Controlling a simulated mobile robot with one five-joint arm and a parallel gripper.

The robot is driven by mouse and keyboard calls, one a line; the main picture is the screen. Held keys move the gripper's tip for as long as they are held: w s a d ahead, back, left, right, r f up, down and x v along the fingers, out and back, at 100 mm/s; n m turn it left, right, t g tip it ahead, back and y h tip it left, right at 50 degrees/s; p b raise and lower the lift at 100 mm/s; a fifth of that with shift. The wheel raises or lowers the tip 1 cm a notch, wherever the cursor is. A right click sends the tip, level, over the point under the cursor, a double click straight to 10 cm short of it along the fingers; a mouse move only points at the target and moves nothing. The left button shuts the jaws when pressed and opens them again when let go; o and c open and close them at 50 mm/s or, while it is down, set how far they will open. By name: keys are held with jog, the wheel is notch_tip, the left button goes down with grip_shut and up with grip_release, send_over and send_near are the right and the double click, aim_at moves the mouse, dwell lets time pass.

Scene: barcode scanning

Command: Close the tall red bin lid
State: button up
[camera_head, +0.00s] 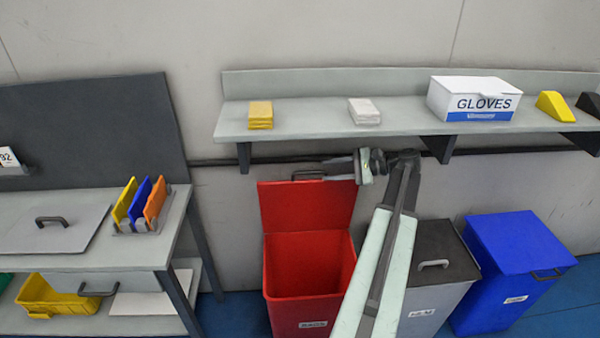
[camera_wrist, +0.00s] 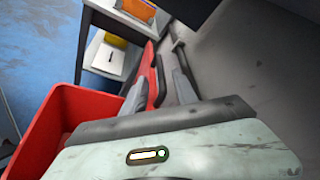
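The tall red bin (camera_head: 310,262) stands on the floor with its lid (camera_head: 305,208) raised upright at the back, near the wall. A dark handle (camera_head: 309,173) shows at the lid's top edge. My gripper (camera_head: 338,169) is at the lid's upper right, its fingers pointing left towards the handle. In the wrist view, the lid (camera_wrist: 147,58) is seen nearly edge-on beside its dark handle (camera_wrist: 155,82). The gripper (camera_wrist: 158,92) has its fingers apart there, one on each side of the handle. I cannot tell whether they touch it.
A grey bin (camera_head: 432,262) and a blue bin (camera_head: 520,250) stand to the right, lids down. A wall shelf (camera_head: 310,118) with a gloves box (camera_head: 473,98) runs just above my gripper. A workbench (camera_head: 115,245) stands to the left.

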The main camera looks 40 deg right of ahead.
aim_at(313, 172)
jog(key=b+x, duration=0.2)
jog(key=x, duration=0.6)
jog(key=shift+w+a, duration=0.1)
jog(key=shift+w, duration=0.05)
grip_shut()
dwell(1.1)
